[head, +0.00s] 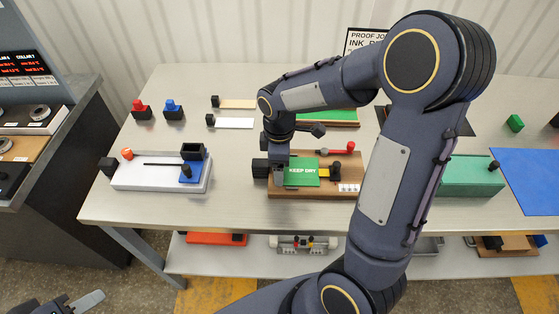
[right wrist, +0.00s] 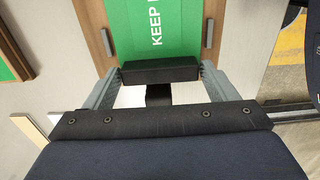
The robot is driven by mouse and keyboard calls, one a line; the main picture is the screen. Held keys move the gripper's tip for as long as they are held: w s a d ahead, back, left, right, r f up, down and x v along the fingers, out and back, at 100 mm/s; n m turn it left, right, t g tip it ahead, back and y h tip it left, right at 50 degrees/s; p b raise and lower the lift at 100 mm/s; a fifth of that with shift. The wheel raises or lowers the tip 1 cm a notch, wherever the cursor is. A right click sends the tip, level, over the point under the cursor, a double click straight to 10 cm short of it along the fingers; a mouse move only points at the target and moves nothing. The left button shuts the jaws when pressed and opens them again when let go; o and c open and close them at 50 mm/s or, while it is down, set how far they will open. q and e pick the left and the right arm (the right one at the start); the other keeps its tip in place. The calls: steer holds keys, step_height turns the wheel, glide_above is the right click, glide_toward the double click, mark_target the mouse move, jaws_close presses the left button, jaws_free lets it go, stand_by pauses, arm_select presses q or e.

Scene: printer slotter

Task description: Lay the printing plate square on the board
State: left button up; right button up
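The green printing plate (head: 302,172), marked KEEP DRY, is over the brown board (head: 318,192) in the head view; it also shows in the right wrist view (right wrist: 155,30). Its edges look roughly parallel to the board's. I cannot tell whether it rests flat or hovers just above. My right gripper (head: 280,172) is at the plate's left end, pointing down. In the right wrist view its two fingers (right wrist: 160,72) meet the sides of a black block at the plate's end. My left gripper (head: 85,302) is low at the bottom left, partly cut off and empty.
A red-handled tool (head: 335,151) lies at the board's back. A white base (head: 150,177) stands to the left, a green base (head: 470,175) and blue mat (head: 530,178) to the right. Red (head: 141,108) and blue (head: 173,108) knobbed blocks stand back left. Bare table lies between the bases.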

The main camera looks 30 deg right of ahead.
steer(key=shift+o, duration=1.3)
step_height(320, 180, up, 12)
steer(key=s+a+m+t+y, duration=0.2)
steer(key=s+m, duration=0.4)
steer(key=s, duration=0.2)
steer(key=s+a+m+t+y, duration=0.1)
steer(key=s+a+m+t, duration=0.1)
steer(key=s+m, duration=0.5)
steer(key=shift+s+f+t+y+p, duration=0.3)
steer(key=shift+s+t+y+p, duration=0.1)
steer(key=shift+s+t, duration=0.5)
steer(key=shift+s, duration=0.15)
